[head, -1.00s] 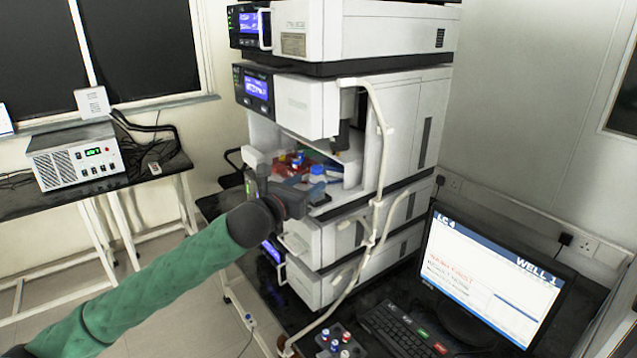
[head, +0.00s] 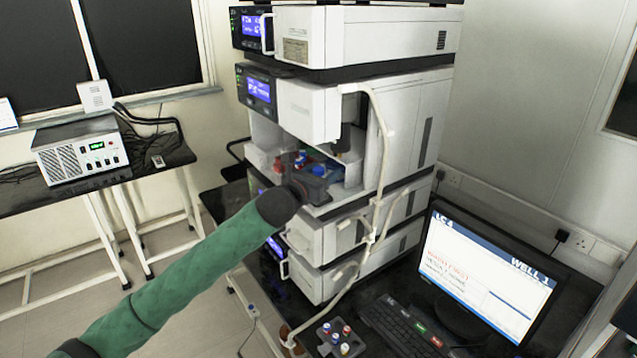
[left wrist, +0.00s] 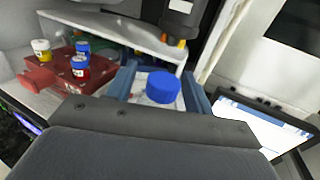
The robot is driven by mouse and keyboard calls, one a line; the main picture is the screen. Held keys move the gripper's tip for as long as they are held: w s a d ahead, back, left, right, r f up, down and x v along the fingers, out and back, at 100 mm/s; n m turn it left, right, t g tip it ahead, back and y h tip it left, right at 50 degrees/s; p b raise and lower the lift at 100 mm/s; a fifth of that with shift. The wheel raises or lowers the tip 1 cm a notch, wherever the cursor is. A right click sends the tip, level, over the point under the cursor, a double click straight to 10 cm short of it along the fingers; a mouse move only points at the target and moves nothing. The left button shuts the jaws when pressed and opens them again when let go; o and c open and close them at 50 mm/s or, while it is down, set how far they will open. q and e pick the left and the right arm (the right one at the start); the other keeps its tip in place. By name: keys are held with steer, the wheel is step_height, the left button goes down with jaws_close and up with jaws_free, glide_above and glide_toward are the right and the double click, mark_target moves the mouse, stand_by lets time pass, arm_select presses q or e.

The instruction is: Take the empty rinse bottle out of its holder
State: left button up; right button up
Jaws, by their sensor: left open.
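The rinse bottle, pale with a blue cap (left wrist: 164,88), stands upright between the blue fingers of my left gripper (left wrist: 160,82) in the left wrist view. The fingers are open, one on each side of it. I cannot tell whether either touches it. In the head view the blue cap (head: 319,169) shows small inside the open bay, with my left gripper (head: 316,182) reaching in at the bay's front. The bottle's lower part and its holder are hidden behind the gripper body. My right gripper is not in view.
White tubing (head: 381,130) runs down the stack's front edge. A dark vial rack (head: 325,342) and monitor (head: 487,270) stand in front.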

arm_select(q)
steer(key=shift+w, duration=0.1)
steer(key=c, duration=0.8)
steer(key=shift+r, duration=0.15)
